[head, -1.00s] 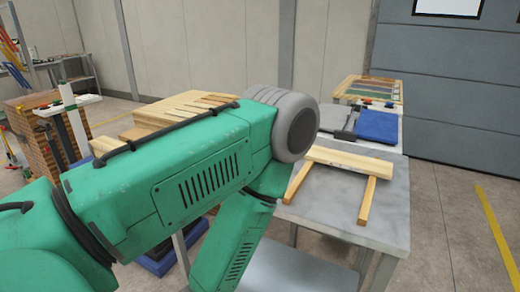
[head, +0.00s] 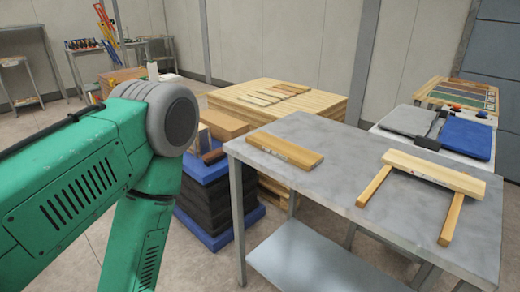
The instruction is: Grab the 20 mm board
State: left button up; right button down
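A short wooden board (head: 284,150) lies flat on the left part of a grey metal table (head: 330,185). A second, paler wooden board (head: 434,171) lies across two wooden sticks on the table's right part. Both have small dark markings along the near edge, too small to read, so I cannot tell which is 20 mm. My green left arm enters from the left and bends down near the table's left side. Its gripper is out of view, and so is my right gripper.
A stack of wooden panels (head: 325,102) with thin strips on top stands behind the table. A blue and black stack (head: 207,205) stands left of it. A bench with a blue pad (head: 466,138) is at the right rear. The table's middle is clear.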

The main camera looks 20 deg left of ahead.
aim_at(307, 160)
jog(key=u, duration=0.4)
jog(key=i+j, duration=0.15)
jog(key=i+j+z, duration=0.15)
jog(key=j, duration=0.2)
jog(key=i+j+z, duration=0.1)
jog(key=j, duration=0.25)
jog(key=i+j+z, duration=0.15)
jog(key=i+j, duration=0.15)
jog(key=i+j+z, duration=0.15)
jog(key=j, duration=0.35)
